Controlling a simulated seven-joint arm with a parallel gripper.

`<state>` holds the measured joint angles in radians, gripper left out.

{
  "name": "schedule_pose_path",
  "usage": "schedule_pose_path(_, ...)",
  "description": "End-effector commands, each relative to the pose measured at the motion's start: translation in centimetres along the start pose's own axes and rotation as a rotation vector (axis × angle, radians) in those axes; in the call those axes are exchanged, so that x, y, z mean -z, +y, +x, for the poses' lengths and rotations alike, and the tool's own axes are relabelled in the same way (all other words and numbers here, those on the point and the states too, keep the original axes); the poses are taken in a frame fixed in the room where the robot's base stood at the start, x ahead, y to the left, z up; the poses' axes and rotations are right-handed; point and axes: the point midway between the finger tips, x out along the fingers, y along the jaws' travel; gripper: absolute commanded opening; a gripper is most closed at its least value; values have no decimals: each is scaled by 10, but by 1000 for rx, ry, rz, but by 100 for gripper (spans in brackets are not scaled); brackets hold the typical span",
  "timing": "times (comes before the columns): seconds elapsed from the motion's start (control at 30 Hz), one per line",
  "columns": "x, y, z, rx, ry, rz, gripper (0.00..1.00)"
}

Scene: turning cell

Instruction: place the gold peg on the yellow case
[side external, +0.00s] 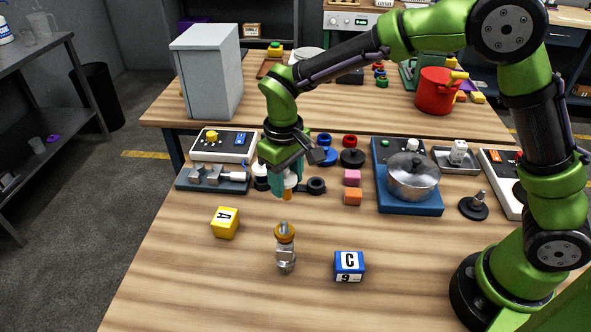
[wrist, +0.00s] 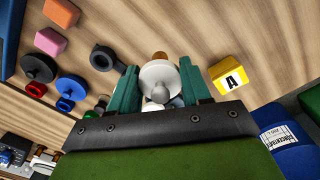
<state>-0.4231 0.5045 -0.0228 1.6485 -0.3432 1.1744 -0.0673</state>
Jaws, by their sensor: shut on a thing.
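My gripper (side external: 286,184) hangs above the table, its teal fingers shut on a piece with a white round part and a gold end. I take this piece as the gold peg (side external: 288,195); its gold end points down, clear of the table. In the wrist view, the white round part sits between the fingers, and the gold of the peg (wrist: 160,56) shows just beyond it.
A silver piece with a gold ring (side external: 285,247) stands upright in front of my gripper. Pink (side external: 352,177) and orange blocks (side external: 352,197) and a pot (side external: 413,177) stand to the right. The front-left table is clear.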

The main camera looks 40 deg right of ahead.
Motion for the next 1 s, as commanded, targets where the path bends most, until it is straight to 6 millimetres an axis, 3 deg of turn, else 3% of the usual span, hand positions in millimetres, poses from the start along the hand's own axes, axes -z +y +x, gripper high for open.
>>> schedule_pose_path(0.1,30,-33,-11,-3,9,-1,10)
schedule_pose_path(0.33,66,-86,-39,2,22,37,10)
schedule_pose_path(0.5,79,-107,-64,19,30,92,10)
schedule_pose_path(0.67,80,-110,-85,35,25,147,10)
schedule_pose_path(1.0,75,-111,-32,33,-1,165,10)
